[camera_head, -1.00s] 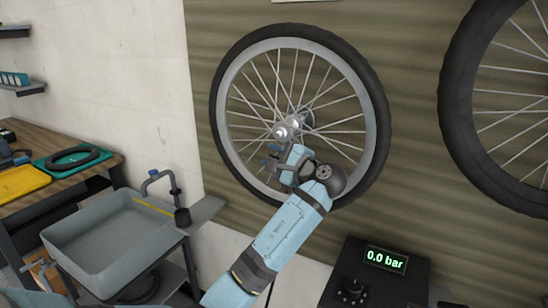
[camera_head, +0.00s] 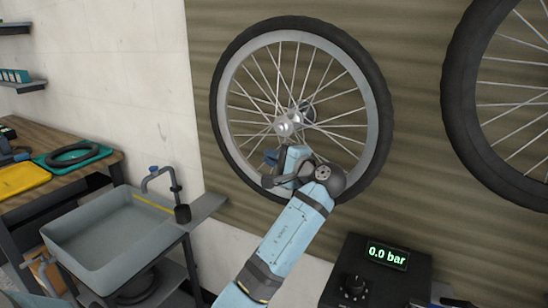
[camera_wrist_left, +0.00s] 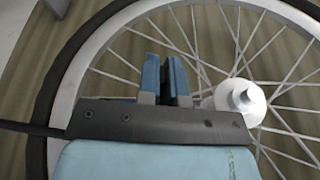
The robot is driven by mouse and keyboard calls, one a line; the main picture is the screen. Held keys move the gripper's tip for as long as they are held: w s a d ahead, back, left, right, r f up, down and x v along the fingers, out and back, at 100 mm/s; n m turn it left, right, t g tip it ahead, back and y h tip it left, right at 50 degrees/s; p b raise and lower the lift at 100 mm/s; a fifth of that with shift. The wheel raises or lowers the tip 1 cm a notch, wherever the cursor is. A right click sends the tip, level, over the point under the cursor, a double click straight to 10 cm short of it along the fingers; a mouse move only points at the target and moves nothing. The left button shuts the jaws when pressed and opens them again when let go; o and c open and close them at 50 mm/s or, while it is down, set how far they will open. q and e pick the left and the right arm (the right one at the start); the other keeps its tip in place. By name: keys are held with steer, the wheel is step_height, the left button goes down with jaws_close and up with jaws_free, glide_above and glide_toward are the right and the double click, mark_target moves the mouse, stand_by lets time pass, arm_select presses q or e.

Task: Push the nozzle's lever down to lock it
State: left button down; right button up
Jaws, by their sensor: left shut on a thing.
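My left gripper (camera_head: 271,157) is in front of the lower left part of the wheel (camera_head: 377,110), below its hub. In the left wrist view its two blue fingers (camera_wrist_left: 165,78) are close together, with a narrow dark strip between them. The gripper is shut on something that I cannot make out. The wheel's pale rim (camera_wrist_left: 72,80) and spokes lie behind the fingers, with the silver hub (camera_wrist_left: 241,101) to their right. I cannot pick out the nozzle or its lever in either view. My right gripper is not in view.
A dark box (camera_head: 335,291) with a display (camera_head: 387,256) reading 0.0 bar stands at the lower right. A second wheel (camera_head: 458,100) is at the right. A grey basin (camera_head: 105,245) with a tap (camera_head: 165,172) and a workbench (camera_head: 40,146) are on the left.

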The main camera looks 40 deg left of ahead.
arm_select(q)
steer(key=shift+f+n+b, duration=0.55)
steer(key=shift+f+n, duration=0.05)
steer(key=shift+n, duration=0.4)
steer(key=shift+w+d+f+n+b, duration=0.1)
steer(key=shift+f+n+b, duration=0.3)
steer(key=shift+n+b, duration=0.8)
steer(key=shift+w+a+f+n+b, duration=0.15)
steer(key=shift+f+n+b, duration=0.25)
steer(key=shift+n+b, duration=0.8)
steer(key=shift+w+d+f+n+b, duration=0.15)
steer(key=shift+f+n+b, duration=0.45)
steer(key=shift+n, duration=1)
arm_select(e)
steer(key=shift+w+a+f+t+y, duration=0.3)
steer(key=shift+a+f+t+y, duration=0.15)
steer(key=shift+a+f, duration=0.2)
arm_select(q)
steer(key=shift+r, duration=0.2)
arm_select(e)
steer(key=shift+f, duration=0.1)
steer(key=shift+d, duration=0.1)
arm_select(q)
steer(key=c, duration=1.3)
jaws_free()
steer(key=shift+o, duration=0.2)
steer(key=shift+s, duration=0.1)
